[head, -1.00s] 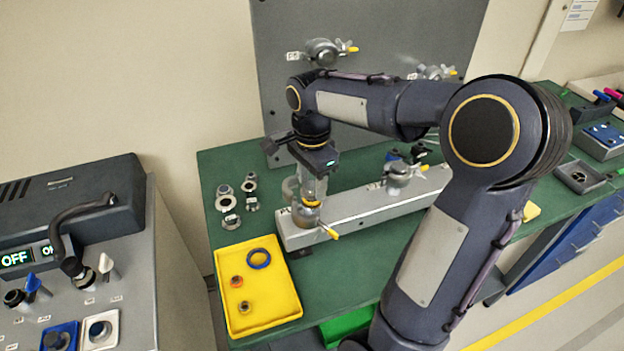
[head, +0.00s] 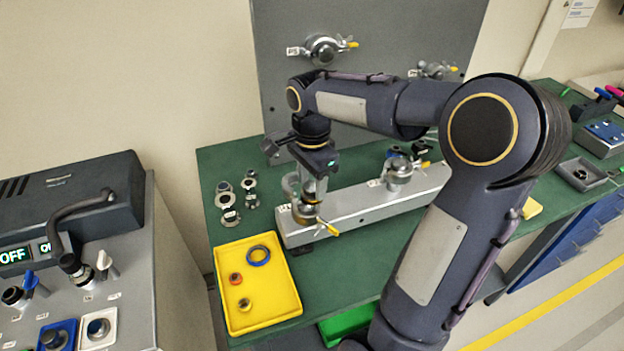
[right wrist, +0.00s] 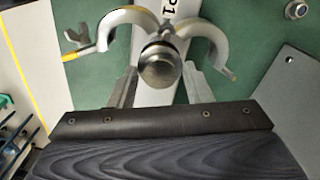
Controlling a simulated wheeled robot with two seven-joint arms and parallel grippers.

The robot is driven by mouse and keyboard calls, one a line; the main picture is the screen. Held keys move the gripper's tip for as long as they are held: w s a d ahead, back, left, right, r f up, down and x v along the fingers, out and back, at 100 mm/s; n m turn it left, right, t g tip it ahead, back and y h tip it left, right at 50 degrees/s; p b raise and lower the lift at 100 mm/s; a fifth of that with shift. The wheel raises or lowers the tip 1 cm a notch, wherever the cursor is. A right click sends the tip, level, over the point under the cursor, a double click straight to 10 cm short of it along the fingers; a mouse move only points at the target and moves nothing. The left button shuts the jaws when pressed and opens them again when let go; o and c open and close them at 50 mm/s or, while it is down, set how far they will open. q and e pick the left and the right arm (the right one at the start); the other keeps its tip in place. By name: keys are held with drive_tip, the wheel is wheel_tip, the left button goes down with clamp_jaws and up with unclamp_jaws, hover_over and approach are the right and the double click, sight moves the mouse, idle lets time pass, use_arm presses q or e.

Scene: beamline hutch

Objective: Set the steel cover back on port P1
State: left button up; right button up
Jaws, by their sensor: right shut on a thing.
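My right gripper (head: 312,192) points down over the near left end of the grey beam. In the right wrist view its fingers (right wrist: 160,82) are shut on the round steel cover (right wrist: 160,66). The cover is over port P1, between the two curved halves of an open clamp (right wrist: 110,28). The P1 label (right wrist: 172,10) is just beyond it on the beam. In the head view the fingers and clamp partly hide the cover, and I cannot tell whether it touches the port. My left gripper is not in view.
A yellow tray (head: 262,312) with a blue ring and small rings lies left of the beam (head: 345,212). Several metal fittings (head: 228,200) stand behind the tray. Another clamped port (head: 398,172) stands further along the beam. A grey upright panel (head: 385,75) rises behind.

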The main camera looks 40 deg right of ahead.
drive_tip(key=o, duration=1.1)
drive_tip(key=shift+c, duration=0.2)
